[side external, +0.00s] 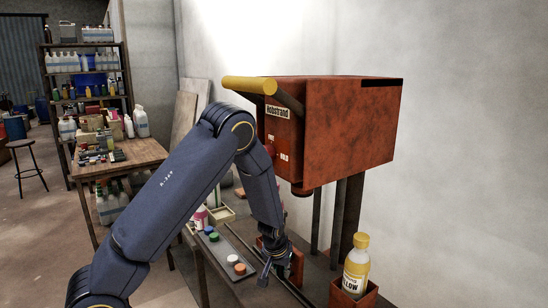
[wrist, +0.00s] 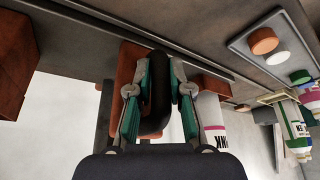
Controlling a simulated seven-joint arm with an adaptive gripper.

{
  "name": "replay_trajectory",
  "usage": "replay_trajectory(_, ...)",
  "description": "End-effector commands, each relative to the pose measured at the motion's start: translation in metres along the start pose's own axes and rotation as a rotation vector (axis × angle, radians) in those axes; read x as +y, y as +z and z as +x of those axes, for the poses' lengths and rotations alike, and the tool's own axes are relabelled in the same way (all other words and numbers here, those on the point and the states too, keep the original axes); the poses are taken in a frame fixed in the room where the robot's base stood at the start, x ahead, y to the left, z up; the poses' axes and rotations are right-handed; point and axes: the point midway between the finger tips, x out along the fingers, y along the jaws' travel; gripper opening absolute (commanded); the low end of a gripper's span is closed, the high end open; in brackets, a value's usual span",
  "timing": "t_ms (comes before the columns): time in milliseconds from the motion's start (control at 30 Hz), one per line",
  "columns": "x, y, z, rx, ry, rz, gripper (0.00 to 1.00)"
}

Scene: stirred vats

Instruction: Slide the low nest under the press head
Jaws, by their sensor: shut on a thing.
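The low nest is an orange-red block (wrist: 128,62) with a dark looped handle (wrist: 160,110), seen in the wrist view. My gripper (wrist: 159,76) is shut on this handle, one green-padded finger on each side. In the side view my gripper (side external: 273,268) is low by the rails, with the red nest (side external: 297,262) just right of it, partly hidden. The press is a rusty red box (side external: 350,125) with a yellow bar handle. Its dark press head (side external: 302,190) protrudes underneath, above the nest's area. I cannot tell whether the nest is directly under the head.
A yellow-capped bottle (side external: 356,262) stands in a red box (side external: 345,296) at the front right. Dark posts (side external: 350,215) stand behind the nest. A grey tray (side external: 225,250) with coloured caps lies left of the rails. A white bottle with a pink stripe (wrist: 210,125) is close beside my fingers.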

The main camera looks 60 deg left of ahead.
Motion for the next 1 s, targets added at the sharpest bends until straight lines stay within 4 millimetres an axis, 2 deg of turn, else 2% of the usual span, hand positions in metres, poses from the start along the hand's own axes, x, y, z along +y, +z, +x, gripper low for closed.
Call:
replay_trajectory(33, 0.01, 0.006, -0.003, -0.002, 0.003, 0.008, 0.0)
replay_trajectory(300, 0.052, 0.032, -0.014, -0.002, 0.002, 0.009, 0.0)
replay_trajectory(600, 0.092, 0.057, -0.025, -0.002, 0.001, 0.006, 0.0)
replay_trajectory(800, 0.109, 0.068, -0.029, -0.002, -0.001, 0.005, 0.0)
replay_trajectory(1000, 0.118, 0.073, -0.032, -0.002, -0.001, 0.002, 0.0)
